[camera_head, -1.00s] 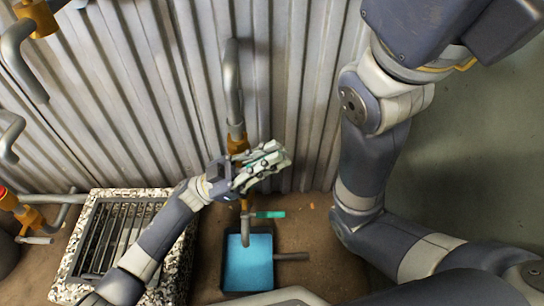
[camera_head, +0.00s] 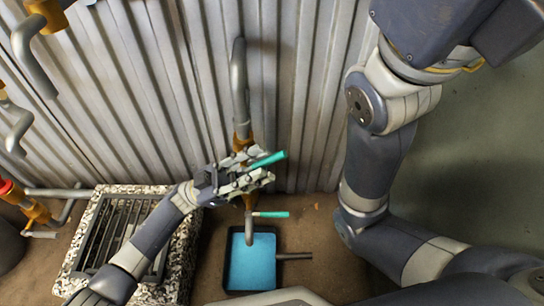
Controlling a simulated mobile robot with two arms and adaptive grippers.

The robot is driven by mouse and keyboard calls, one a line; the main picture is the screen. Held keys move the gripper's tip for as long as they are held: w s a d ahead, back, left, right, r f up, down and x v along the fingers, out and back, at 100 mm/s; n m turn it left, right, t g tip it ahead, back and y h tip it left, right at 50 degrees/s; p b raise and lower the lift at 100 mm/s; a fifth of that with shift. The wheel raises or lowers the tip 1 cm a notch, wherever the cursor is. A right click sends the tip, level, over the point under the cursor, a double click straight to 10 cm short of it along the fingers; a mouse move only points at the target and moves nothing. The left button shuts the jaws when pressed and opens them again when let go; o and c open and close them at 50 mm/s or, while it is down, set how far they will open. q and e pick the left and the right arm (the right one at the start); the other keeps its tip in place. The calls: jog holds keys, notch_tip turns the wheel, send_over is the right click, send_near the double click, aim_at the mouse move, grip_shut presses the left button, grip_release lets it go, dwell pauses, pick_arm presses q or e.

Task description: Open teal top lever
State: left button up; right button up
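The teal top lever (camera_head: 267,160) sits on the upper orange valve of the middle grey pipe (camera_head: 239,85). It sticks out to the right and slightly upward. My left gripper (camera_head: 258,167) is at this valve, with its fingers spread apart and the lever showing between and beyond them. I cannot tell whether a finger touches it. The gripper hides most of the valve. A second teal lever (camera_head: 270,214) lies level, lower on the same pipe, above a blue-filled tray (camera_head: 228,262). My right arm is at the right; its gripper is not in view.
A corrugated metal wall (camera_head: 300,110) stands behind the pipe. A speckled stone drain with a metal grate (camera_head: 118,235) lies under my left forearm. Other pipes with orange valves (camera_head: 40,213) are at the left.

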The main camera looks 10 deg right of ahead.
pick_arm(q)
jog(key=v, duration=0.6)
jog(key=shift+w+a+f, duration=0.1)
jog(key=shift+a+f, duration=0.05)
jog(key=shift+a, duration=0.25)
